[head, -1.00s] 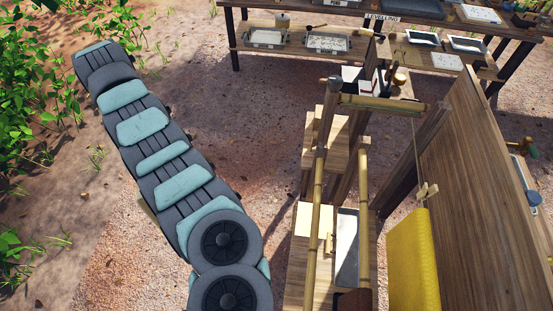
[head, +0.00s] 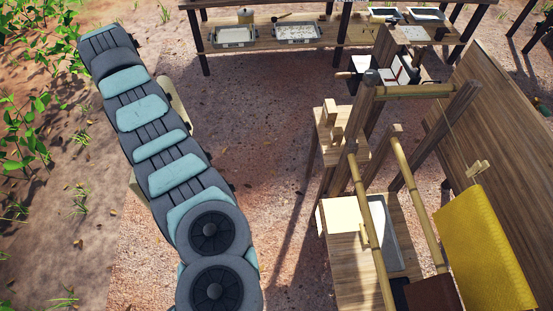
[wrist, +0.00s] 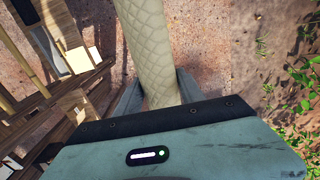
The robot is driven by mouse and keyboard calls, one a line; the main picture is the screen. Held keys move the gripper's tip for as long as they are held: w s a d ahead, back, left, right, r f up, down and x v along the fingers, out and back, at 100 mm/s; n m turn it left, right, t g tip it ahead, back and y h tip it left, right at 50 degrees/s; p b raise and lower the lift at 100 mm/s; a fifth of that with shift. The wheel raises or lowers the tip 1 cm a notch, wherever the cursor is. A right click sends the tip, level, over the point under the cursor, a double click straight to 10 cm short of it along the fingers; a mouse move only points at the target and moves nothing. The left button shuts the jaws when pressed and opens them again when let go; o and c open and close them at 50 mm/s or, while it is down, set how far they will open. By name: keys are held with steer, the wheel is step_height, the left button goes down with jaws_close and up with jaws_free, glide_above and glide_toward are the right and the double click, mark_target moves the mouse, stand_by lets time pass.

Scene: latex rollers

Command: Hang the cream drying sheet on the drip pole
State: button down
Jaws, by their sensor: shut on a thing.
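The cream drying sheet (wrist: 148,45) has a quilted diamond pattern. In the wrist view it hangs as a long strip from between the fingers of my gripper (wrist: 160,95), which is shut on it. In the head view my gripper is hidden, and a cream edge (head: 178,101) beside my arm looks like part of the sheet. Bamboo poles lie on a wooden frame at right: a left pole (head: 370,232), a right pole (head: 415,190) and a cross pole (head: 415,91). I cannot tell which is the drip pole. The sheet is well left of them.
A yellow sheet (head: 484,250) hangs at right by a wooden panel (head: 505,120). A wooden bench (head: 345,270) with a pale slab and grey tray stands under the poles. A long table with trays (head: 235,37) is at the back. Open ground lies between my arm and the frame.

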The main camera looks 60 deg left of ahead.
steer(key=w+d+f+m+b, duration=0.25)
steer(key=w+m, duration=0.35)
steer(key=w, duration=0.5)
steer(key=w+d+f+m+b, duration=0.1)
steer(key=w+d+m+b, duration=0.15)
steer(key=w+m, duration=0.6)
steer(key=w+d+f+m+b, duration=0.2)
steer(key=w+m+b, duration=0.1)
steer(key=w, duration=1)
steer(key=w+d+f+m+b, duration=0.1)
steer(key=w+d+m, duration=0.4)
steer(key=d, duration=0.5)
steer(key=w+d+f+m+b, duration=0.2)
steer(key=w+d+m+b, duration=0.2)
steer(key=d+m, duration=0.3)
steer(key=w+d+f+m+b, duration=0.2)
steer(key=w+d+m, duration=0.4)
steer(key=d, duration=0.6)
steer(key=shift+d+f+b, duration=0.15)
steer(key=shift+d+b, duration=0.15)
steer(key=shift+d, duration=0.05)
steer(key=shift+w+f+b, duration=0.15)
steer(key=shift+w+b, duration=0.05)
steer(key=shift+b, duration=0.35)
